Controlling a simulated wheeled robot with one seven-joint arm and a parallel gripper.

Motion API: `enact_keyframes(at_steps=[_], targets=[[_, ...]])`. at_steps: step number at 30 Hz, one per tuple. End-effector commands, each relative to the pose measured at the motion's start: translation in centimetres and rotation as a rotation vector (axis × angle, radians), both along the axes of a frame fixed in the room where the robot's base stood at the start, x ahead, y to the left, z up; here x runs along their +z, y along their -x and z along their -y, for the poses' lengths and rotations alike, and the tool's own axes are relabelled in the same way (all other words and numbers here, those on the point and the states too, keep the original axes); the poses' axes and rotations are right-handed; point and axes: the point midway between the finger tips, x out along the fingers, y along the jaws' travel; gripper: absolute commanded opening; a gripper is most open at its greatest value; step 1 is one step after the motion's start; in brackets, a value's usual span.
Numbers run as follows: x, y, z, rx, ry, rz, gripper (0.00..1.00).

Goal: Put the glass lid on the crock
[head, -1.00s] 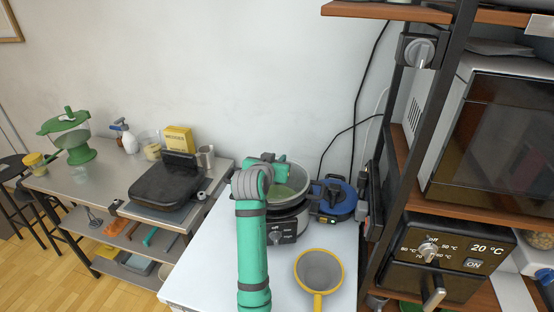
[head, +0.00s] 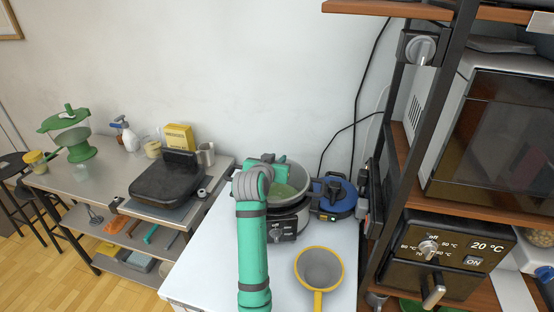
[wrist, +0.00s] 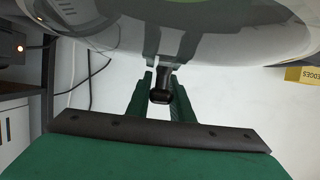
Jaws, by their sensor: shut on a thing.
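The crock (head: 289,226) is a dark pot with a front dial, standing on the white counter just behind my arm. The glass lid (head: 301,177) is a clear, grey-rimmed disc over the crock; it looks tilted, and my arm covers its left part. It also fills the top of the wrist view (wrist: 215,38). My gripper (wrist: 162,82) has green fingers shut on the lid's black knob (wrist: 160,96). I cannot tell whether the lid touches the crock's rim.
A blue round appliance (head: 335,199) stands close to the crock's right. A yellow-rimmed strainer (head: 320,268) lies on the counter in front. A black grill (head: 165,178) is on the left table. A dark shelf rack with a microwave (head: 500,150) borders the right.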

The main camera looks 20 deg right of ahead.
Motion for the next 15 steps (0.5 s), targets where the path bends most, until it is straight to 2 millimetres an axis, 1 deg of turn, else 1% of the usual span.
enact_keyframes(at_steps=[2,3,5,6,15], targets=[[-0.01,0.00,0.00,0.000,0.001,0.002,0.00],[-0.03,-0.01,-0.03,0.000,0.001,0.002,0.23],[-0.03,-0.03,-0.12,0.001,0.001,0.002,0.37],[-0.04,-0.04,-0.13,0.001,0.000,0.001,0.42],[-0.15,0.13,0.06,-0.002,0.000,-0.001,0.42]])
